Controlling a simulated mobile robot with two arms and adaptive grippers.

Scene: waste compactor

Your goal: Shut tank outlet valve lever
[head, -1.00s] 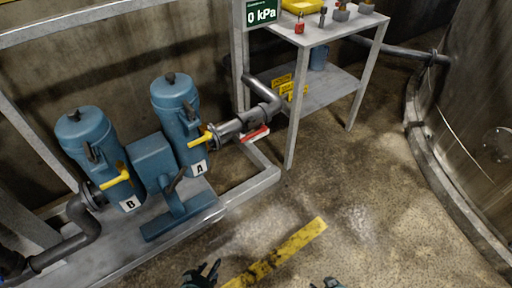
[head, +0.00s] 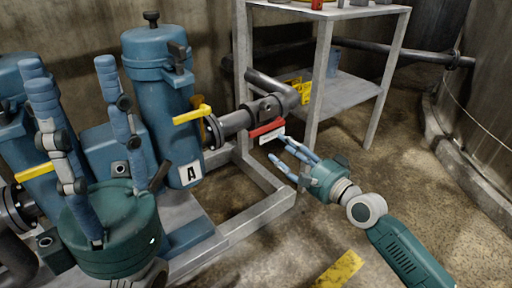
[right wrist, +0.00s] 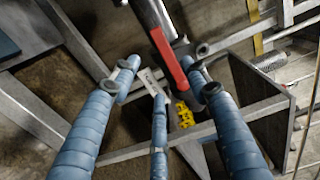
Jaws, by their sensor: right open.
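The red valve lever (head: 266,128) sits along the grey pipe (head: 236,121) to the right of blue filter housing A (head: 160,95). A white tag (head: 270,138) hangs by it. My right gripper (head: 284,152) is open and empty just right of and below the lever in the head view. In the right wrist view, the red lever (right wrist: 170,62) appears beyond and between the spread fingers (right wrist: 165,80); contact cannot be told. My left gripper (head: 72,70) is open and empty, fingers up, in front of the blue housings.
Yellow handles (head: 192,114) stick out from the housings. A grey metal frame (head: 262,214) runs below the pipe. A grey shelf table (head: 335,97) stands right of the lever. A large round tank (head: 490,110) is at right. Open floor lies in front.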

